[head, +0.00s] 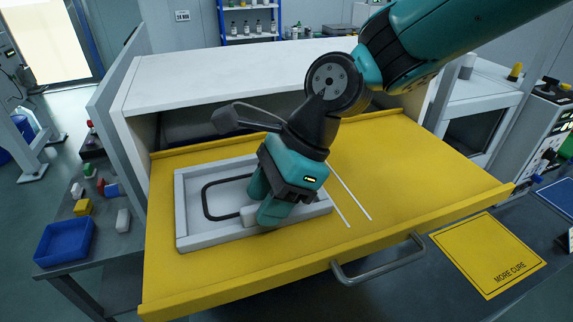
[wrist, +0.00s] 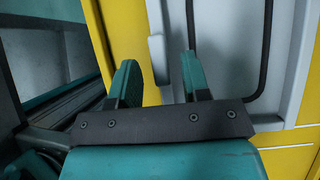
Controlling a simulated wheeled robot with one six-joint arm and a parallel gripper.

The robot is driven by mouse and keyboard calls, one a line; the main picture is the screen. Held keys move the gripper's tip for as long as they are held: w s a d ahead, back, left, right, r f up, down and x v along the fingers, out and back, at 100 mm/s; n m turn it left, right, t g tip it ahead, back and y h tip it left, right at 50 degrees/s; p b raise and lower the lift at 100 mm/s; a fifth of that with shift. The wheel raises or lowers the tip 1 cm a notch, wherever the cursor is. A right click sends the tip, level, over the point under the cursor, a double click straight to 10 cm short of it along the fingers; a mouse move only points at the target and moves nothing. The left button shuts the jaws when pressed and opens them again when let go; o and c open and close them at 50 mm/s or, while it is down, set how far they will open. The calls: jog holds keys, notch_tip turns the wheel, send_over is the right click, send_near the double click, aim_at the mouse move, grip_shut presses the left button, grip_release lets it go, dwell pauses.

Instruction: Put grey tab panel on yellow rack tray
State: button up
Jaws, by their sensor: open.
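The grey tab panel (head: 198,231) is a pale rectangle with a raised rim and a black loop line. It lies on the left part of the yellow rack tray (head: 400,190), which is pulled out of a white cabinet. The panel's small tab (head: 247,215) stands up near its front side, partly covered by my gripper. My gripper (head: 262,200) is open over the panel, fingers pointing down. In the wrist view the tab (wrist: 158,60) shows between the two fingertips, with a gap on each side. The panel (wrist: 225,50) fills much of that view.
A metal handle (head: 380,262) sticks out from the tray's front. Two white lines mark the tray right of the panel. A yellow "MORE CURE" mat (head: 490,250) lies at right. A blue bin (head: 65,240) and small blocks stand on the left bench. The tray's right part is clear.

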jog(key=v, duration=1)
jog(key=s+d+f+n+t+h, duration=0.1)
jog(key=s+d+n, duration=0.3)
jog(key=n, duration=0.7)
jog(key=s+d+f+n+h, duration=0.1)
jog(key=s+d+f+n, duration=0.2)
jog(key=n, duration=0.8)
jog(key=shift+s+d+f+t, duration=0.35)
jog(key=shift+s+d, duration=0.8)
jog(key=shift+s, duration=1)
jog(key=shift+b, duration=0.3)
